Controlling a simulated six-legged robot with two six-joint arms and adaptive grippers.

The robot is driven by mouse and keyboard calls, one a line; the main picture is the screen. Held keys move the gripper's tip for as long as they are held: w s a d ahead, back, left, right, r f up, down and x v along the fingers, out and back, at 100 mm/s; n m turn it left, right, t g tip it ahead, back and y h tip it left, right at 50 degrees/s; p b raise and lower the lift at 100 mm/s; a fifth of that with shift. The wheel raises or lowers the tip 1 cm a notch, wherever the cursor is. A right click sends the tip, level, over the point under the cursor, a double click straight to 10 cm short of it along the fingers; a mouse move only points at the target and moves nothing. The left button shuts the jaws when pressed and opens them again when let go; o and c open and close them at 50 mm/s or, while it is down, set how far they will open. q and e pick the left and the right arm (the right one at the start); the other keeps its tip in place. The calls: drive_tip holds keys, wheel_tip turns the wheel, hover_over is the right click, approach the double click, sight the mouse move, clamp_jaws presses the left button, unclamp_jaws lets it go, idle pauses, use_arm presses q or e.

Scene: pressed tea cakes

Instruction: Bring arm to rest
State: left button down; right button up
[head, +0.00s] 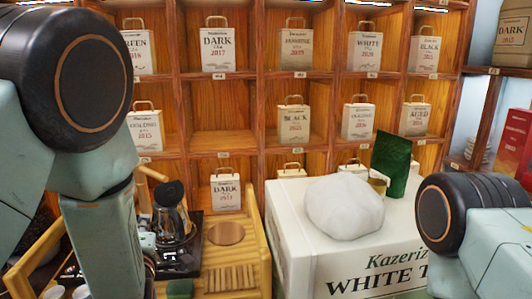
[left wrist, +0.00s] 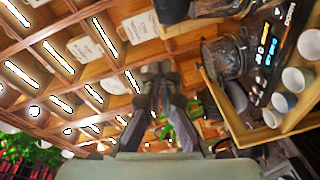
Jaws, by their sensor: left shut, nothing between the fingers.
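My left arm (head: 105,235) comes in from the left in the head view, with a large black joint and pale links. My left gripper (left wrist: 158,78) shows in the left wrist view, its dark fingers close together, shut and empty. I cannot make out its fingers clearly in the head view. My right arm (head: 485,235) shows at the right edge of the head view as a black joint and a pale link. Its gripper is not in view.
A wooden shelf (head: 222,142) with several tea bags stands behind. A white carton (head: 300,235) bears a white wrapped lump (head: 343,207) and a green pouch (head: 391,163). Several cups (left wrist: 299,79) show at right.

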use_arm(q)
drive_tip(key=s+d+f+m+g+h+b, duration=0.1)
drive_tip(key=s+f+m+g+h, duration=0.1)
drive_tip(key=s+f+m+g, duration=0.75)
drive_tip(key=s+d+f+m+h+b, duration=0.15)
drive_tip(key=s+f+m, duration=0.4)
drive_tip(key=f, duration=0.95)
drive_tip(key=s+f+m+g+h+b, duration=0.1)
drive_tip(key=s+f+g+b, duration=0.1)
drive_tip(key=s+f, duration=0.4)
drive_tip(key=s+f+m+g+h+b, duration=0.1)
drive_tip(key=s+f+g, duration=0.4)
drive_tip(key=s, duration=1.1)
wheel_tip(320, 180, down, 2)
drive_tip(key=shift+f+m+b, duration=0.2)
drive_tip(key=shift+m+b, duration=0.15)
drive_tip(key=shift+m, duration=0.05)
use_arm(e)
wheel_tip(320, 180, down, 6)
drive_tip(key=w, duration=0.1)
drive_tip(key=shift+a, duration=0.2)
use_arm(q)
drive_tip(key=shift+s, duration=0.2)
use_arm(e)
drive_tip(key=shift+f, duration=0.1)
use_arm(q)
drive_tip(key=shift+s, duration=0.1)
use_arm(e)
drive_tip(key=shift+s, duration=0.2)
